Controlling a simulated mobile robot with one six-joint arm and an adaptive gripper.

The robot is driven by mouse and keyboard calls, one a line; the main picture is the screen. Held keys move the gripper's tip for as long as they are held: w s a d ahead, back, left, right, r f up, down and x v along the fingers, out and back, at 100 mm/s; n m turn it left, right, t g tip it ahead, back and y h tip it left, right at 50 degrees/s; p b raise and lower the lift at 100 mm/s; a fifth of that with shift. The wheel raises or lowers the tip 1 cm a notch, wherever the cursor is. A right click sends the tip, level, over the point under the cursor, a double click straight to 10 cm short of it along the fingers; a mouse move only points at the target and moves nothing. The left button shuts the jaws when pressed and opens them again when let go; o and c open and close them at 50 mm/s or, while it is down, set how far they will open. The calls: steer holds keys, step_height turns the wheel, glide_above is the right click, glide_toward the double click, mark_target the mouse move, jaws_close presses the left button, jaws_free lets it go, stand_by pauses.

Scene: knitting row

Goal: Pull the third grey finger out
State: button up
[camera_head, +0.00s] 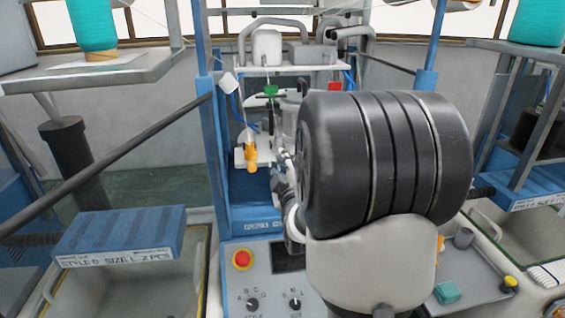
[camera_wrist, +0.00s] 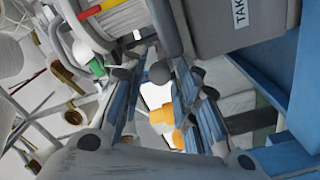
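My gripper (camera_wrist: 160,72) is open in the wrist view, with a gap between its two blue-padded fingers. A small rounded grey piece (camera_wrist: 159,73) shows between the fingertips; I cannot tell whether it is a grey finger or whether the gripper touches it. Yellow-orange pieces (camera_wrist: 163,114) show beyond the gap, against a bright white area. In the head view an orange piece (camera_head: 251,158) hangs at the front of the blue-framed knitting machine (camera_head: 216,150). My dark arm joint covers the machine's right part, and no row of grey fingers can be made out.
A control panel (camera_head: 268,285) with a red stop button (camera_head: 242,259) and knobs stands below the machine. A bin (camera_head: 135,282) with a blue label board (camera_head: 120,233) is at left, another bin (camera_head: 535,240) at right. Teal yarn cones (camera_head: 93,28) stand above.

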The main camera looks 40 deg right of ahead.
steer(key=shift+c, duration=0.3)
jaws_close()
steer(key=shift+f, duration=0.1)
